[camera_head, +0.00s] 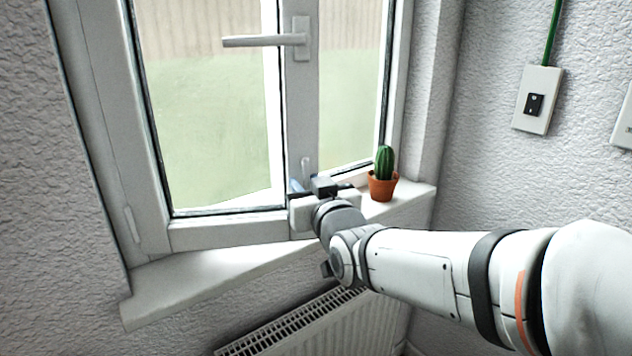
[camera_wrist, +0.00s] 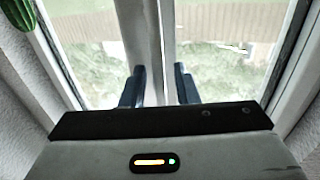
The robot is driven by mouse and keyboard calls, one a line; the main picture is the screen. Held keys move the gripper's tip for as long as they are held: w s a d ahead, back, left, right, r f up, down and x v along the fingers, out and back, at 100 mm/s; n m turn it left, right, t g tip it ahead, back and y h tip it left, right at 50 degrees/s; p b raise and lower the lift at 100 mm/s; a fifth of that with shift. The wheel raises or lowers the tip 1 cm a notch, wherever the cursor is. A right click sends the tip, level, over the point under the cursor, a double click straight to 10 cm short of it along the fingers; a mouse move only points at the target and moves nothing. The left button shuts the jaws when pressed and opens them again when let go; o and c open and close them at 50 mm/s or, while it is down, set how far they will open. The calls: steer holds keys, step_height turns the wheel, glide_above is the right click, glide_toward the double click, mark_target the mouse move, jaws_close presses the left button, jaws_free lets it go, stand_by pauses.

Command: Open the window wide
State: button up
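The white window (camera_head: 150,120) has a large left pane and a narrower right pane, with a white upright (camera_head: 300,130) between them. A white handle (camera_head: 265,41) on that upright lies horizontal, its lever pointing left. I cannot tell for sure whether the sash stands slightly ajar. My gripper (camera_head: 306,187) is at the foot of the upright, just above the sill. In the wrist view its two dark fingers (camera_wrist: 160,88) are apart, with the white upright running behind and between them. Whether a finger touches the frame cannot be seen.
A cactus in a terracotta pot (camera_head: 383,186) stands on the white sill (camera_head: 215,275), close right of my gripper. A radiator (camera_head: 330,325) is below the sill. The left part of the sill is clear.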

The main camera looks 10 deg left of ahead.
steer(key=shift+w+a, duration=0.25)
steer(key=shift+w, duration=0.1)
steer(key=shift+c, duration=0.2)
jaws_close()
